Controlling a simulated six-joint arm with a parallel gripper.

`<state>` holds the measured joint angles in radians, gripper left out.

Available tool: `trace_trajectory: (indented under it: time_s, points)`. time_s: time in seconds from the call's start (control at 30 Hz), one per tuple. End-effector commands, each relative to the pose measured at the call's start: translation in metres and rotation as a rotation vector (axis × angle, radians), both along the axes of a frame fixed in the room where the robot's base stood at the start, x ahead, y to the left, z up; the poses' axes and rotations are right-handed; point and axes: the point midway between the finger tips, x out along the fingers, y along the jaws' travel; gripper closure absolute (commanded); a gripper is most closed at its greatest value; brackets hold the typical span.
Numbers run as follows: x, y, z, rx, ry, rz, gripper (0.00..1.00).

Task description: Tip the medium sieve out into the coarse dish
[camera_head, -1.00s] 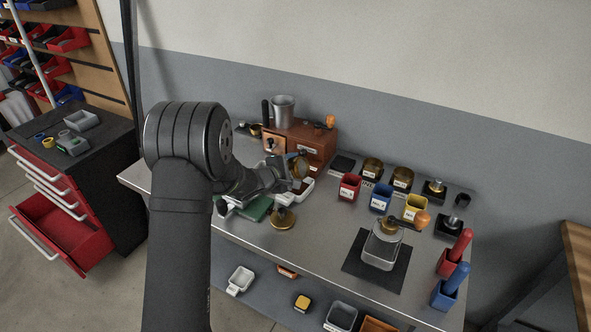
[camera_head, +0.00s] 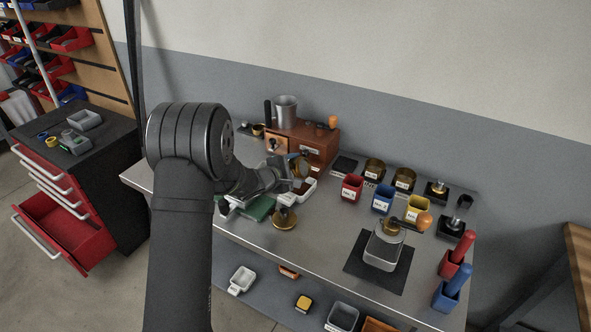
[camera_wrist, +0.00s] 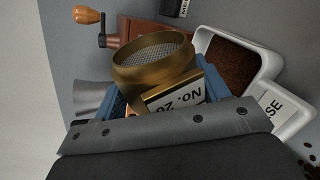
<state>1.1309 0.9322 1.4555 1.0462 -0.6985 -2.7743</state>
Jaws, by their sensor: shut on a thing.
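My gripper (camera_head: 284,172) is shut on a brass sieve (camera_head: 302,166) with a "No. 20" label, its blue finger pads against the label block. In the wrist view the sieve (camera_wrist: 155,72) is tilted, and pale mesh shows inside its ring; I see no grounds on the visible mesh. The white coarse dish (camera_head: 308,190) is just beside and below the sieve in the head view. In the wrist view the dish (camera_wrist: 268,60) holds dark brown grounds, and its label shows only "SE". The sieve's lower side is hidden by the jaws.
A wooden grinder box (camera_head: 312,146) with a crank stands behind the sieve. A green thing (camera_head: 260,208) and a round brass piece (camera_head: 285,219) are close in front. Red (camera_head: 352,188), blue (camera_head: 381,199) and yellow (camera_head: 417,208) cups stand to the right. Dark specks lie beside the dish.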

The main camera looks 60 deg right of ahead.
Motion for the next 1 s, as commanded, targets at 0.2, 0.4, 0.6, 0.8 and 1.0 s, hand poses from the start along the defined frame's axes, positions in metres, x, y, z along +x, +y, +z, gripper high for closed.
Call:
trace_trajectory:
  time_s: [0.2,0.4,0.6,0.8,1.0]
  points:
    - [0.0,0.0,0.0,-0.001,0.0,0.0,0.59]
    - [0.0,0.0,0.0,-0.001,0.0,0.0,0.59]
    - [0.0,0.0,0.006,-0.002,-0.001,-0.001,0.59]
    - [0.0,0.0,0.021,-0.002,-0.002,0.0,0.59]
    - [0.0,0.0,0.03,0.0,0.0,0.0,0.59]
